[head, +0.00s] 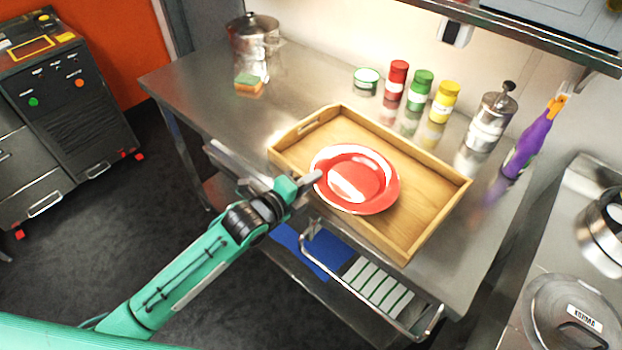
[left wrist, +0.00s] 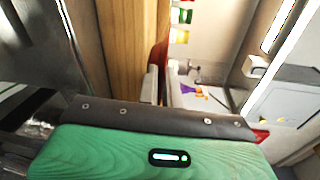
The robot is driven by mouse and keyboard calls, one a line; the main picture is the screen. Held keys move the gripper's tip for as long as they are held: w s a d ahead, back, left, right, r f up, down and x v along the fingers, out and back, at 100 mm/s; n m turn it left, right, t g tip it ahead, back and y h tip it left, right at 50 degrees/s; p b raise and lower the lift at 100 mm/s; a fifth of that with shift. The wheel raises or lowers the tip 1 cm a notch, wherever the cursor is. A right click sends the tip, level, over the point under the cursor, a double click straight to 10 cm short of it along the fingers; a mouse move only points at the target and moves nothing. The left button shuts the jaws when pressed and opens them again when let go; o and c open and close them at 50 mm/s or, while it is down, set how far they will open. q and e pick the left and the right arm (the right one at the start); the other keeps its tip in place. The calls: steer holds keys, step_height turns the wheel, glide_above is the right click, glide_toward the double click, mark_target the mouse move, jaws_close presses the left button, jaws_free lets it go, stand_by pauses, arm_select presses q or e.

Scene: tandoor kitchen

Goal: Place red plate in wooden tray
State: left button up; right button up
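The red plate (head: 372,184), glossy with a pale rim and a white reflection, is over the left half of the wooden tray (head: 437,216) in the head view. Its near-left edge overlaps the tray's front wall; I cannot tell whether it touches the tray's floor. My left gripper (head: 312,179) is at the plate's left rim and appears shut on it. In the left wrist view, a thin red edge of the plate (left wrist: 163,50) shows beside a finger, with the tray's wood (left wrist: 133,45) to its left. My right gripper is not in view.
Behind the tray on the steel counter (head: 190,85) stand red (head: 397,80), green (head: 420,88) and yellow (head: 444,100) jars and a metal canister (head: 492,122). A purple bottle (head: 528,142) is to the right. A pot (head: 253,42) and sponge (head: 248,84) are back left.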

arm_select(q)
steer(key=shift+f, duration=0.3)
steer(key=shift+r, duration=0.1)
steer(key=shift+r+p, duration=0.3)
steer(key=shift+r, duration=0.15)
steer(key=shift+s+a, duration=0.25)
steer(key=shift+s, duration=0.05)
steer(key=b+v, duration=0.2)
steer(key=v, duration=0.9)
steer(key=shift+r, duration=0.4)
